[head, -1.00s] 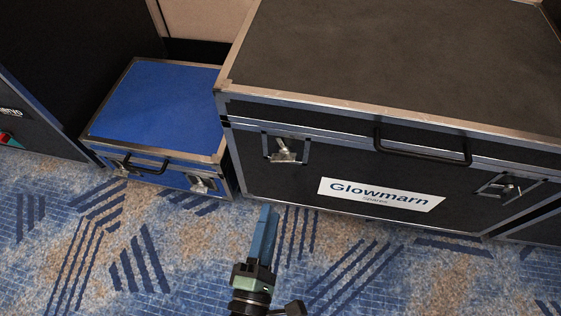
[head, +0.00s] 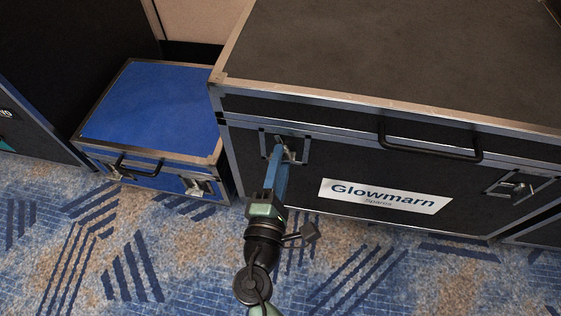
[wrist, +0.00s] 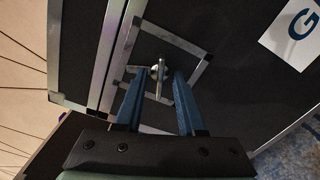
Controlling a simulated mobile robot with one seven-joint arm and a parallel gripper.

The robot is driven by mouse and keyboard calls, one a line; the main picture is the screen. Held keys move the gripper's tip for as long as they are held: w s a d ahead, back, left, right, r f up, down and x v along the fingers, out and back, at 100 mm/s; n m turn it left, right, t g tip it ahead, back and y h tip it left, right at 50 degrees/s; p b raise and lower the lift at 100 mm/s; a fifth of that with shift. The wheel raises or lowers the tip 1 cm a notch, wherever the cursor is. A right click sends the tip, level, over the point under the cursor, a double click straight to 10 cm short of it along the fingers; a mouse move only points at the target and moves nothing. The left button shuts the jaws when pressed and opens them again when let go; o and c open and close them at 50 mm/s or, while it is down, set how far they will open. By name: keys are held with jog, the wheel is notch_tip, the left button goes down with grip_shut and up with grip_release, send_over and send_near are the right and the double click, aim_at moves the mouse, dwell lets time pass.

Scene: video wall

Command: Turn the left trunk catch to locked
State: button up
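The black trunk (head: 290,185) with metal edges and a "Glowmarn Spares" label stands at the right in the head view. Its left catch (head: 291,144) is a metal butterfly latch in a recessed square plate, partly hidden behind my gripper. My gripper (head: 278,152) reaches up to this catch. In the wrist view, the catch's silver wing (wrist: 157,76) stands between the tips of my gripper's two blue fingers (wrist: 158,74). The fingers are apart, with a gap visible around the wing. I cannot tell whether either finger touches it.
The trunk's right catch (head: 515,186) and black carry handle (head: 430,148) are to the right. A smaller blue case (head: 150,108) stands close at the left. The patterned carpet (head: 100,245) in front is clear.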

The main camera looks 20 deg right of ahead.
grip_shut()
jog(key=m+b, duration=0.3)
jog(key=m, duration=0.1)
dwell(0.4)
grip_release()
jog(key=shift+s+a, duration=0.1)
